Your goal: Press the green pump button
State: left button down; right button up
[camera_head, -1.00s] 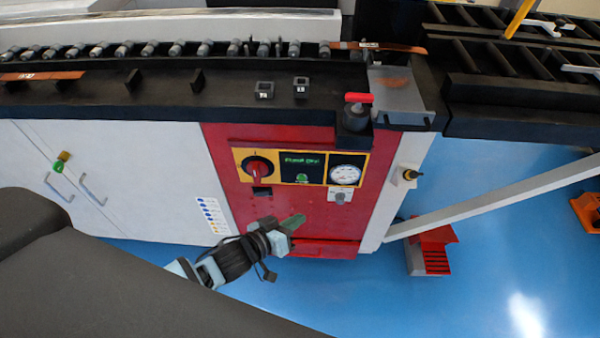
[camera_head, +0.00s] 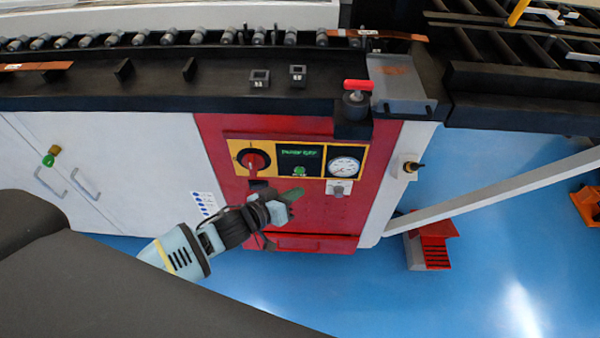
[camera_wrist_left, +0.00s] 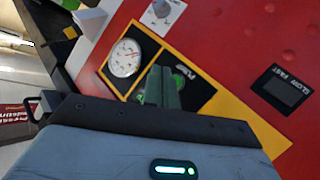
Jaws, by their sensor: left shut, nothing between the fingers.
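The green pump button (camera_head: 300,174) sits on a black square of the yellow-edged control panel on the red cabinet front. In the head view my left gripper (camera_head: 296,194) is just below the button, its fingers shut and empty. In the left wrist view the shut green fingers (camera_wrist_left: 162,86) stand in front of the black panel square, and part of the green button (camera_wrist_left: 184,77) shows beside them. I cannot tell whether the fingertips touch it. My right gripper is not in view.
A red rotary switch (camera_head: 254,161) is left of the button and a pressure gauge (camera_head: 343,167) is right of it. A grey knob (camera_head: 338,188) is below the gauge. A red-handled lever (camera_head: 357,93) stands above. A red foot pedal (camera_head: 435,246) is on the blue floor.

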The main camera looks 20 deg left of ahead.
aim_at(299, 171)
pick_arm(q)
jog(key=w, duration=0.1)
jog(key=w+a, duration=0.1)
jog(key=w, duration=0.1)
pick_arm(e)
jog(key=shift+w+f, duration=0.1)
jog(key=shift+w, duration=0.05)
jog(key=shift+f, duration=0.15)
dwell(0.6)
pick_arm(q)
jog(key=shift+d, duration=0.1)
dwell(0.6)
jog(key=shift+w, duration=0.1)
dwell(0.5)
jog(key=shift+w, duration=0.3)
jog(key=shift+w+a, duration=0.3)
jog(key=shift+w, duration=0.15)
dwell(1.0)
jog(key=shift+s, duration=0.1)
jog(key=shift+s+d, duration=0.25)
jog(key=shift+s, duration=0.5)
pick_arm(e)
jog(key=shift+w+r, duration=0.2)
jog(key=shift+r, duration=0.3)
